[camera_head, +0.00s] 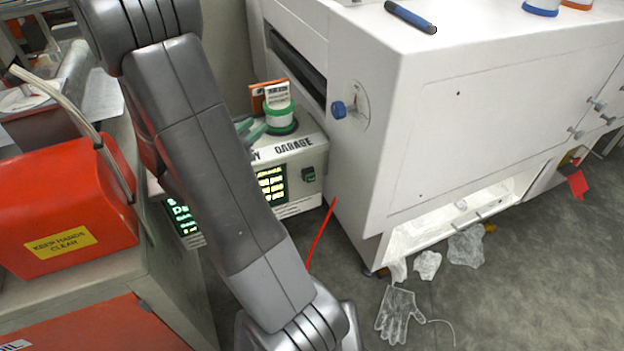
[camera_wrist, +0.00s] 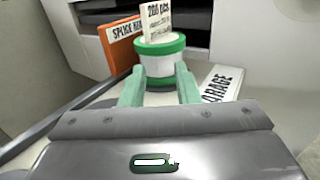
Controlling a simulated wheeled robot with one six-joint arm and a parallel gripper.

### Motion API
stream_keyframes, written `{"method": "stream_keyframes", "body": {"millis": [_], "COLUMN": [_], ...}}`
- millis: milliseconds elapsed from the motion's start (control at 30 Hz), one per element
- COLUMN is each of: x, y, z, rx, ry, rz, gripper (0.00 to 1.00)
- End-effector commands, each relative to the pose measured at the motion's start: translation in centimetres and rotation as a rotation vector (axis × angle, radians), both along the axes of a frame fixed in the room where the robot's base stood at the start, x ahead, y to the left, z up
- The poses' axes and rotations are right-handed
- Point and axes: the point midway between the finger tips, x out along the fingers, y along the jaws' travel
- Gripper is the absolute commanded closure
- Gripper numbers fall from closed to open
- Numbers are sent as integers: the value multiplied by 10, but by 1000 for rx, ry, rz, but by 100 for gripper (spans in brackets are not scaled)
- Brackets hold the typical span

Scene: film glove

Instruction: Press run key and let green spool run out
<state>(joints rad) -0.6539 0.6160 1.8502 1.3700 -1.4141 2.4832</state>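A white spool with green rims (camera_head: 281,118) stands upright on top of a pale box labelled "...Y DARAGE" (camera_head: 303,150). The spool also shows in the wrist view (camera_wrist: 160,62), just beyond my fingertips. My gripper (camera_head: 252,130) has pale green fingers, spread apart and pointing at the spool from its left. In the wrist view my gripper (camera_wrist: 160,82) frames the spool's lower part; I cannot tell whether the fingers touch it. A small dark green key (camera_head: 309,174) sits on the box's front, right of a lit display (camera_head: 271,185). No run label is readable.
A large white cabinet (camera_head: 430,130) closes off the right. A red machine (camera_head: 60,205) stands left. A clear glove (camera_head: 398,312) lies on the floor.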

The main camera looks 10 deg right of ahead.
Motion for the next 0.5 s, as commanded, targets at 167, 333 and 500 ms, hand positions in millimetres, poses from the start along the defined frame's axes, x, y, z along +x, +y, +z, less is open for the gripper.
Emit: {"method": "stream_keyframes", "body": {"millis": [167, 333, 500], "x": [0, 0, 0], "y": [0, 0, 0], "z": [0, 0, 0], "rx": [0, 0, 0], "ry": [0, 0, 0], "rz": [0, 0, 0], "gripper": [100, 100, 100]}}
